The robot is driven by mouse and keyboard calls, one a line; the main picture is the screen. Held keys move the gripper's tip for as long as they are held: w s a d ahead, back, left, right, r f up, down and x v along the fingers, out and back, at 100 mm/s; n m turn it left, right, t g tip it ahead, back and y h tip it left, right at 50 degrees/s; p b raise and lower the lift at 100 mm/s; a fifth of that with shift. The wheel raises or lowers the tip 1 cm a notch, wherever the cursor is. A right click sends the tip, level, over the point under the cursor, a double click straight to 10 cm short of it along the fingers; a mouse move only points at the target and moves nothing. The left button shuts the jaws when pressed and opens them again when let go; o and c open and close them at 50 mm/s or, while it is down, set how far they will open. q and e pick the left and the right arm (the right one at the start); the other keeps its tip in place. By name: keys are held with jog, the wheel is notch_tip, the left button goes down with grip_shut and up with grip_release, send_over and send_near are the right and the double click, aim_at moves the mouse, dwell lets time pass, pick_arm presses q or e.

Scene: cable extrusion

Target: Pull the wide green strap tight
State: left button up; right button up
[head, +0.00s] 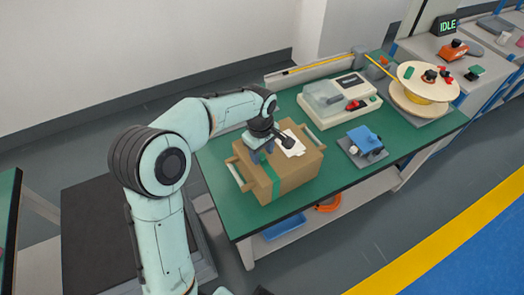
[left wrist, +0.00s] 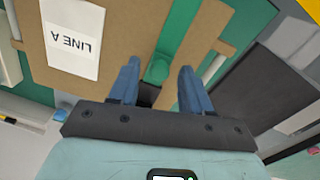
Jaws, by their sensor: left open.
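The wide green strap (head: 269,178) runs over the left part of a brown cardboard box (head: 300,172) on the green-topped bench. In the left wrist view the strap (left wrist: 181,28) lies across the box top, and a green end or tab (left wrist: 157,69) sits between my finger tips. My left gripper (head: 270,147) is over the box top at the strap; in the left wrist view its blue fingers (left wrist: 160,70) are open, one on each side of the tab. I cannot tell whether they touch it. My right gripper does not show.
A white label reading LINE A (left wrist: 74,38) lies on the box. A beige machine (head: 340,100), a blue device (head: 362,144) and a cable reel (head: 428,82) stand on the bench to the right. Clear green bench top (head: 255,217) lies in front of the box.

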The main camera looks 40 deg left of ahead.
pick_arm(q)
grip_shut()
jog(key=d, duration=0.1)
jog(key=s+d+b, duration=0.1)
jog(key=d, duration=0.1)
jog(key=s+d, duration=0.1)
jog(key=shift+d, duration=0.4)
jog(key=shift+a, duration=0.1)
grip_release()
jog(key=shift+a, duration=0.1)
notch_tip(320, 180, up, 13)
jog(key=p, duration=0.1)
jog(key=shift+s+r+p, duration=0.2)
jog(key=shift+p, duration=0.15)
